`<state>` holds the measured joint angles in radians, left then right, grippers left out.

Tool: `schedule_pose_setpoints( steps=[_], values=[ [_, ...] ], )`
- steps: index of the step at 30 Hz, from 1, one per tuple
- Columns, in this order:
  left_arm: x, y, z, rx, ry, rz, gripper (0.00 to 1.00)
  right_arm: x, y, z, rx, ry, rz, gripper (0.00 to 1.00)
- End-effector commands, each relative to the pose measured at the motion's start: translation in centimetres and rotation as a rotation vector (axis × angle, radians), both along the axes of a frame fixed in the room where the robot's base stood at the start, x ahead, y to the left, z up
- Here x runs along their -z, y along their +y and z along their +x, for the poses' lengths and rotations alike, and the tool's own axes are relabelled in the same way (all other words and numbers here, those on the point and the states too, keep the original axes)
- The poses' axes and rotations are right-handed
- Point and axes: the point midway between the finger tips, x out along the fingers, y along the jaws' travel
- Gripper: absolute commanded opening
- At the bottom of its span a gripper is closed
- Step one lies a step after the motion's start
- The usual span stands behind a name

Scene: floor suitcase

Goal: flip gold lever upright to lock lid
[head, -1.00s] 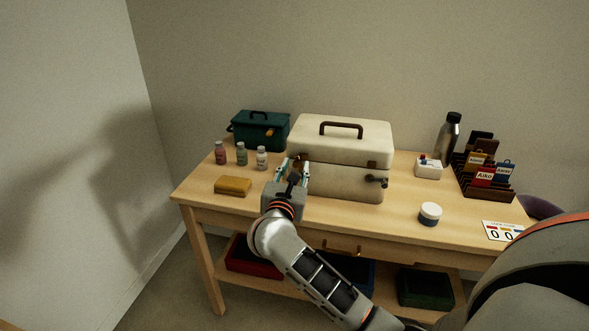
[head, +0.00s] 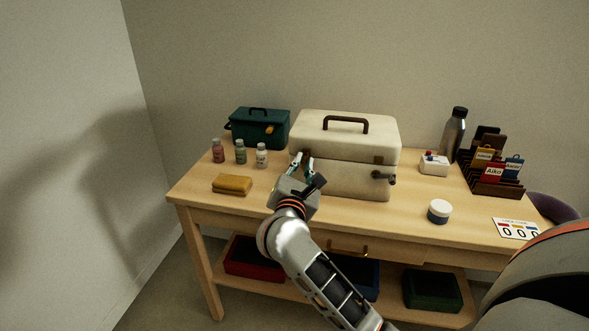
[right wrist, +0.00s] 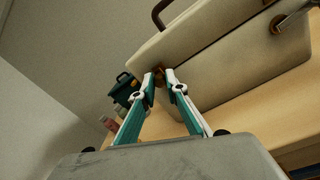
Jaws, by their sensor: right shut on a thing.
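A cream case (head: 345,181) with a brown handle stands on the wooden table, its lid (head: 335,143) down. My right gripper (head: 301,160) is at the left part of the case's front, near the lid seam. In the right wrist view its teal and white fingers (right wrist: 162,76) are closed around a small gold lever (right wrist: 160,71) close to the case wall. The fingers hide much of the lever, so its exact angle is unclear. A second latch with a dark lever (head: 385,178) sticks out at the right of the front. My left gripper is not in view.
A teal box (head: 262,130), several small bottles (head: 241,153) and a yellow cloth-like block (head: 232,184) are at the left. The table front between is clear.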

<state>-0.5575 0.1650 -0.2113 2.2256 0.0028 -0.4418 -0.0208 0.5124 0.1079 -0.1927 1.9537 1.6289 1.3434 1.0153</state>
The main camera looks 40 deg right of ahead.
Motion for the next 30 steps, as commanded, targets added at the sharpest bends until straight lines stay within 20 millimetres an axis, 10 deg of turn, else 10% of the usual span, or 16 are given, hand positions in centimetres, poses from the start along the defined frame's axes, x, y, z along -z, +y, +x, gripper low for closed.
schedule_pose_setpoints(
  steps=[11, 14, 30],
  values=[
    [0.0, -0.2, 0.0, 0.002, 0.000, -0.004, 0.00, 0.1, -0.1, -0.2, -0.001, -0.037, 0.038, 0.00],
    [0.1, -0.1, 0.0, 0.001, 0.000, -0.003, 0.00, 0.1, -0.1, -0.2, 0.000, -0.037, 0.038, 0.30],
    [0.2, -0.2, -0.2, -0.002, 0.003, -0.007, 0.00, 0.2, 1.4, -1.5, -0.002, -0.036, 0.039, 0.30]
  ],
)
